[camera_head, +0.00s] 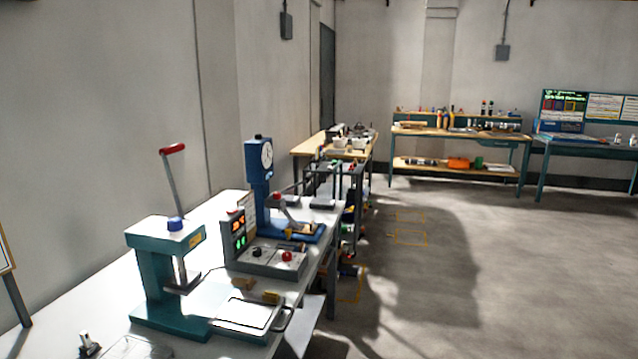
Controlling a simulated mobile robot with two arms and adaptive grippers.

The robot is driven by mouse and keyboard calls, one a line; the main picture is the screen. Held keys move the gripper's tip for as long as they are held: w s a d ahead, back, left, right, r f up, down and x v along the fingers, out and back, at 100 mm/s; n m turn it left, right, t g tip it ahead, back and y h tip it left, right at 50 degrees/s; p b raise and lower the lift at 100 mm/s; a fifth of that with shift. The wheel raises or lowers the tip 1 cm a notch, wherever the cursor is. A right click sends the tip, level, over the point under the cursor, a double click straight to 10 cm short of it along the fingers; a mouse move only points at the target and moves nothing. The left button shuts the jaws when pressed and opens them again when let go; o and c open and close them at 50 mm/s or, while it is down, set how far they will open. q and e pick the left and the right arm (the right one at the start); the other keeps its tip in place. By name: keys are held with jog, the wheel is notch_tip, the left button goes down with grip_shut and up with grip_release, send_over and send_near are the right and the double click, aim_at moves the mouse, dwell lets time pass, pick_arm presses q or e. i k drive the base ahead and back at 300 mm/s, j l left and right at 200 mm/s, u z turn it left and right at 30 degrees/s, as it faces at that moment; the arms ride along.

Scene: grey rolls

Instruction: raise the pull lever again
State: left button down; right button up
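A blue press with a round dial (258,170) stands farther along the bench. A shorter lever with a red knob (279,197) shows at its front. The picture does not show which of these is the pull lever. Neither of my grippers is in view.
A grey control box (268,262) with a red button and lit display stands between the presses. A flat plate with a handle (243,313) lies before the teal press. A small metal fixture (89,346) is at lower left.

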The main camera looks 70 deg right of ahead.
aim_at(309, 177)
jog(key=z, duration=2.3)
jog(key=i+l+z, duration=0.25)
jog(key=i+l, duration=0.25)
jog(key=i+l+z, duration=0.1)
jog(key=i+l, duration=0.15)
jog(key=i, duration=0.35)
jog(key=i+l+z, duration=0.1)
jog(key=i, duration=0.45)
jog(key=i+l+z, duration=0.1)
jog(key=i, duration=0.5)
jog(key=i+l+u, duration=0.1)
jog(key=i+u, duration=0.15)
jog(key=i, duration=0.35)
jog(key=i+l+u, duration=0.25)
jog(key=i, duration=0.35)
